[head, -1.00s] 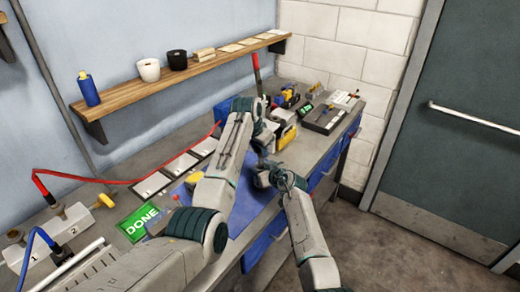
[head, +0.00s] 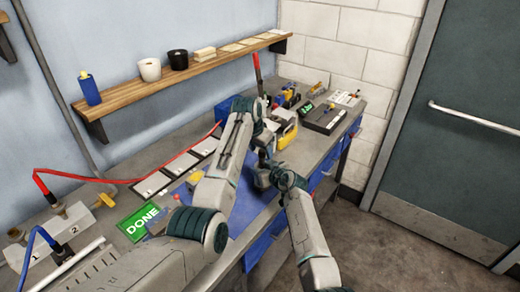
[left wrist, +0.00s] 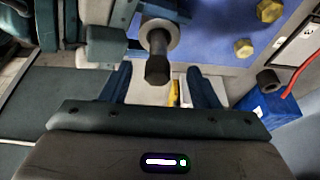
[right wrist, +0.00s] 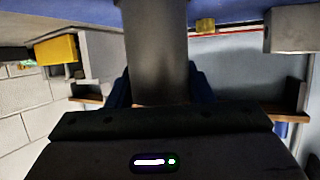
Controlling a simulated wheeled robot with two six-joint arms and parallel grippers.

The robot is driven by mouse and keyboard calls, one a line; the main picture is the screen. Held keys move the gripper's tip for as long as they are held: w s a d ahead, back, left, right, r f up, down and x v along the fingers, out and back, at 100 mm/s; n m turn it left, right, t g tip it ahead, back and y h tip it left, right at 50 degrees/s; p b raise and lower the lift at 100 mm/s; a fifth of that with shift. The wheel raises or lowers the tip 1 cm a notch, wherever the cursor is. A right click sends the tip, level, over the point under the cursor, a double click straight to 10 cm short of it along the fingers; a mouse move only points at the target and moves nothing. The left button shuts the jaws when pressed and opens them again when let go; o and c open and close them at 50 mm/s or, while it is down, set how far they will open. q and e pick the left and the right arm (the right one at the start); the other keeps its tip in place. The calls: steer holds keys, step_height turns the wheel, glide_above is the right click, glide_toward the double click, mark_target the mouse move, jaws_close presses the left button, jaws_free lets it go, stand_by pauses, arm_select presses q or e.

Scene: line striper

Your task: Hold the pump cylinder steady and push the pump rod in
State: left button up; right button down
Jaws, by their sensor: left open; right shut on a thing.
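The pump cylinder (right wrist: 158,45) is a thick grey tube in the right wrist view. My right gripper (right wrist: 158,88) is shut around it, one finger on each side. In the left wrist view, the pump rod (left wrist: 158,68) shows as a dark, knob-like end in front of a pale round collar (left wrist: 160,33). My left gripper (left wrist: 160,88) is open, its fingers on either side of the rod's end with gaps visible. In the head view both wrists meet over the bench's front part, and they largely hide the pump.
A blue mat (left wrist: 215,35) covers the bench under the arms. A yellow-and-grey device (head: 286,134) stands just beyond the grippers. A green DONE sign (head: 138,222) and a numbered block (head: 70,222) with red and blue hoses are at left. A shelf (head: 180,72) runs along the wall.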

arm_select(q)
steer(key=shift+s+d, duration=0.2)
steer(key=shift+r, duration=0.2)
steer(key=shift+c, duration=0.6)
steer(key=shift+o, duration=0.6)
steer(key=shift+s+r, duration=0.15)
steer(key=shift+r, duration=0.2)
arm_select(e)
steer(key=shift+d, duration=0.1)
arm_select(q)
steer(key=shift+v, duration=0.95)
steer(key=shift+a+v, duration=0.1)
steer(key=shift+v, duration=0.9)
steer(key=shift+a+v, duration=0.15)
steer(key=shift+v, duration=0.85)
steer(key=shift+f, duration=0.1)
arm_select(e)
steer(key=c, duration=0.6)
jaws_free()
steer(key=shift+s, duration=0.1)
